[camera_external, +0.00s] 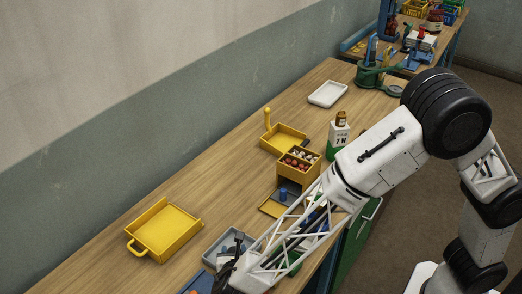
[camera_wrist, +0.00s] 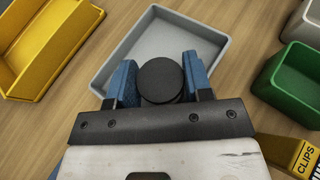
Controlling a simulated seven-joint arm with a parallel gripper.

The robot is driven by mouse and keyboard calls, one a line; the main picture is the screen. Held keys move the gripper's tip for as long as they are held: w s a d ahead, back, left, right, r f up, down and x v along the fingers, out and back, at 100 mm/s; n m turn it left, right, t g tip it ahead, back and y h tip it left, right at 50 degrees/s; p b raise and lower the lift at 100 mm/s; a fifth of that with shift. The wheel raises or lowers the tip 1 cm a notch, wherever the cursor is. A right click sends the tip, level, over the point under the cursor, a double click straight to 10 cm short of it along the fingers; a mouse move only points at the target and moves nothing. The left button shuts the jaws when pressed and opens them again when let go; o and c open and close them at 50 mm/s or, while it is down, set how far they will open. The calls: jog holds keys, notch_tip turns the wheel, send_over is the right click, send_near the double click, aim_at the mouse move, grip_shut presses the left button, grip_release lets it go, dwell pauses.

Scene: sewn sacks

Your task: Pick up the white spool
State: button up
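I cannot pick out a white spool in either view. In the wrist view, a dark round-topped object (camera_wrist: 161,78) sits between the two blue fingers of my gripper (camera_wrist: 160,82), over a grey tray (camera_wrist: 208,28). Its sides come up to the fingers, but whether they press on it is not clear. Whether it rests in the tray or is raised is also unclear. In the outside view, the dark end of my arm is low at the bottom edge beside the grey tray (camera_external: 213,252), and the fingertips cannot be made out.
A yellow tray (camera_external: 165,230) with a handle lies left; it also shows in the wrist view (camera_wrist: 45,50). A green bin (camera_wrist: 262,84) and a yellow box marked CLIPS (camera_wrist: 288,150) stand right. Yellow bins (camera_external: 296,176) and a bottle (camera_external: 338,136) stand farther back. Bare wood lies between the trays.

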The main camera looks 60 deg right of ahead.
jog(key=shift+c, duration=0.6)
jog(key=shift+r, duration=5)
jog(key=shift+w, duration=0.1)
